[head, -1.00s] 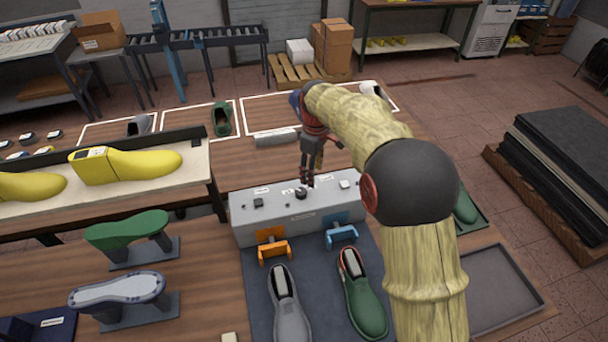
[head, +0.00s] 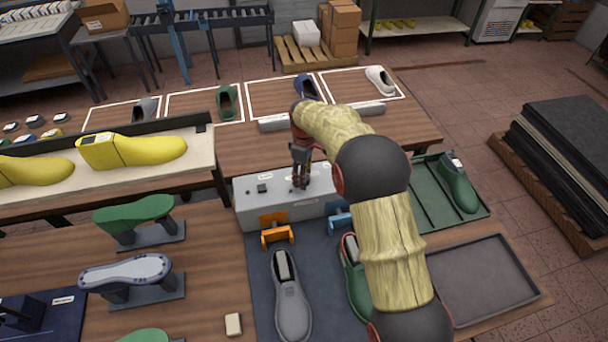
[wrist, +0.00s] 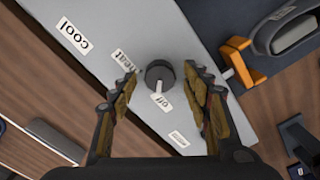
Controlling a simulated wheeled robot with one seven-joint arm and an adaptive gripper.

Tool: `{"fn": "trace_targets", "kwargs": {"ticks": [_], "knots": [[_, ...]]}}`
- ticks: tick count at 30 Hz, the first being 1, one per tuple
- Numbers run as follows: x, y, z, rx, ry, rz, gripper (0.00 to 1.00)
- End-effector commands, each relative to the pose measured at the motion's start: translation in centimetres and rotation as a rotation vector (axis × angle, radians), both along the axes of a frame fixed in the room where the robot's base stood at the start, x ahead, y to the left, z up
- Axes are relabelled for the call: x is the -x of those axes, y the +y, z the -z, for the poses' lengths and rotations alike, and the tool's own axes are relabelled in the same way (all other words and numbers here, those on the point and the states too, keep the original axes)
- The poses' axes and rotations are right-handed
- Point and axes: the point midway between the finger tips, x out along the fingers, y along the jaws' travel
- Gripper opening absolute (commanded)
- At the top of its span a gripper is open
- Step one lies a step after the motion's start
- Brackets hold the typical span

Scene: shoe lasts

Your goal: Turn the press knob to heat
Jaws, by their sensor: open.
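The press (head: 290,208) is a grey box at the back of the dark mat, with labels on its top. In the wrist view its round dark knob (wrist: 160,72) stands on the grey top (wrist: 110,35). The knob's white mark points toward the "off" label (wrist: 164,102). The "heat" label (wrist: 124,61) and the "cool" label (wrist: 73,36) lie to the left. My gripper (head: 300,183) is over the press; in the wrist view its open fingers (wrist: 160,82) are on either side of the knob, with gaps visible. In the head view my gripper hides the knob.
An orange clamp (head: 277,236) and a blue clamp (head: 340,221) are at the press front. A grey shoe (head: 291,305) and a green shoe (head: 356,280), partly behind my arm, lie on the mat (head: 262,330). A grey bar (head: 277,123) lies behind the press.

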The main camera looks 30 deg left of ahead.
Motion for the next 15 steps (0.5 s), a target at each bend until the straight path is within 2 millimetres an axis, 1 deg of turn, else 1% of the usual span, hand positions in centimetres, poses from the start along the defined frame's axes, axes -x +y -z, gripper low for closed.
{"fn": "trace_targets", "kwargs": {"ticks": [8,15], "knots": [[-0.02,0.0,0.16,0.0,-0.001,0.0,0.48],[-0.02,0.0,0.13,0.0,-0.001,0.0,0.35]]}}
